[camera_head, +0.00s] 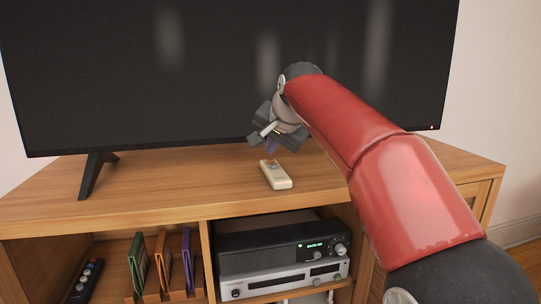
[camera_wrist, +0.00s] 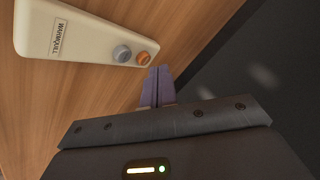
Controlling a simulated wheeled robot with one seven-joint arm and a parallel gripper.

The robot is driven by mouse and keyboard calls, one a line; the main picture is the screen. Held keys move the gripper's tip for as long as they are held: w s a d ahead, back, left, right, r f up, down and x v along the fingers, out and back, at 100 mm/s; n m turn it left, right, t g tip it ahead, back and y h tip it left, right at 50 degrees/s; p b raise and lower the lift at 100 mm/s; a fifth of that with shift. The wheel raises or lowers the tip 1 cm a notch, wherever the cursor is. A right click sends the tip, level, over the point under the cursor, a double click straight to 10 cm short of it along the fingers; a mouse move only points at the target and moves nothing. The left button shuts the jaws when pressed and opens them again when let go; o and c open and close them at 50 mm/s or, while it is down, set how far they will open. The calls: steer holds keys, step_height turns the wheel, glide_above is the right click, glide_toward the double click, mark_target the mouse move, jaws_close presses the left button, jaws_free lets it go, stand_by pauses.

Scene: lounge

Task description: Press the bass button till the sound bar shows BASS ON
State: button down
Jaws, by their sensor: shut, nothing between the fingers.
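A cream remote (camera_head: 276,174) lies on the wooden cabinet top below the TV. The wrist view shows the remote (camera_wrist: 85,35) with a printed label, a grey round button (camera_wrist: 122,54) and an orange button (camera_wrist: 143,58) near one end. My gripper (camera_head: 269,148) is shut and empty over that far end. In the wrist view its purple fingertips (camera_wrist: 158,72) appear just beside the orange button; I cannot tell whether they touch. A black audio unit (camera_head: 265,248) in the shelf below has a green-lit display (camera_head: 314,245), its text too small to read surely. Which button is bass is unclear.
The large TV (camera_head: 220,70) stands close behind the remote, with a foot (camera_head: 96,176) at left. Cases (camera_head: 163,262) and a dark remote (camera_head: 86,280) are in the left shelf. A silver unit (camera_head: 285,283) lies under the black one. The cabinet top (camera_head: 180,180) is otherwise clear.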

steer(key=shift+r, duration=0.25)
step_height(320, 180, up, 5)
steer(key=p, duration=0.5)
steer(key=shift+f, duration=0.15)
stand_by(3.7)
